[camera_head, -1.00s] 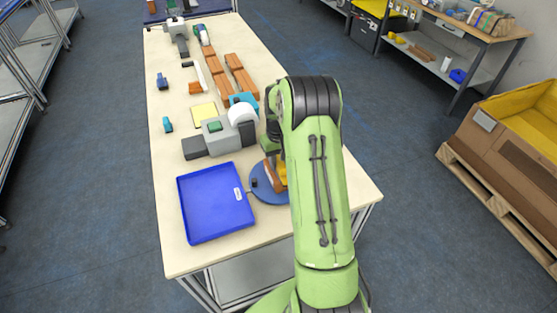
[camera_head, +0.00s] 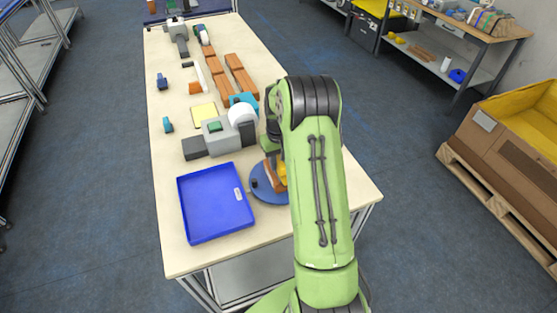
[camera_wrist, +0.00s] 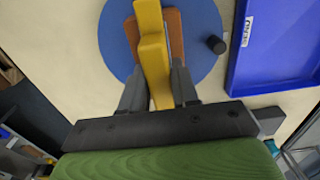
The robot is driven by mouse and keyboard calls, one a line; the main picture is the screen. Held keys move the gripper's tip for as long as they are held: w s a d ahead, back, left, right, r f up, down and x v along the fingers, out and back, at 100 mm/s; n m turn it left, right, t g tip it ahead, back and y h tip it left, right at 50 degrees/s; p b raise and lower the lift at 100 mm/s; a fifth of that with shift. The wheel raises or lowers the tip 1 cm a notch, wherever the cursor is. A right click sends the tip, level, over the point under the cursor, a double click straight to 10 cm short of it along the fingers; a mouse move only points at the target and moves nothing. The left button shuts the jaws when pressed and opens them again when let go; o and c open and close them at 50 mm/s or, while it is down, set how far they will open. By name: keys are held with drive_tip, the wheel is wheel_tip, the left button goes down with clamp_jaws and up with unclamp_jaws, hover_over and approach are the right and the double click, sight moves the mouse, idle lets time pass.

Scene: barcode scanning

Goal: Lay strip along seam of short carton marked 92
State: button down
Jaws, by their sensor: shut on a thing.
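My gripper (camera_wrist: 157,80) is shut on a yellow block-like piece (camera_wrist: 152,45) in the wrist view, with one finger on each side. The piece lies over a brown carton (camera_wrist: 177,35), which stands on a round blue disc (camera_wrist: 207,20). I cannot tell whether the piece and carton touch. In the head view the disc (camera_head: 259,190) and a little of the yellow piece (camera_head: 282,169) show beside my arm, which hides the fingers. No 92 mark or seam is readable. Several brown cartons (camera_head: 219,86) lie in rows farther up the table.
A blue tray (camera_head: 214,203) stands left of the disc. A grey device with a white roll (camera_head: 242,117) stands behind it, with a yellow pad (camera_head: 204,113) farther back. A dark knob (camera_wrist: 216,44) rises from the disc. The table's front strip (camera_head: 190,259) is clear.

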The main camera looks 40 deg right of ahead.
sight(278, 159)
drive_tip(key=shift+r+p, duration=2.25)
drive_tip(key=shift+r, duration=1.25)
drive_tip(key=shift+w+f, duration=0.1)
drive_tip(key=shift+f, duration=0.05)
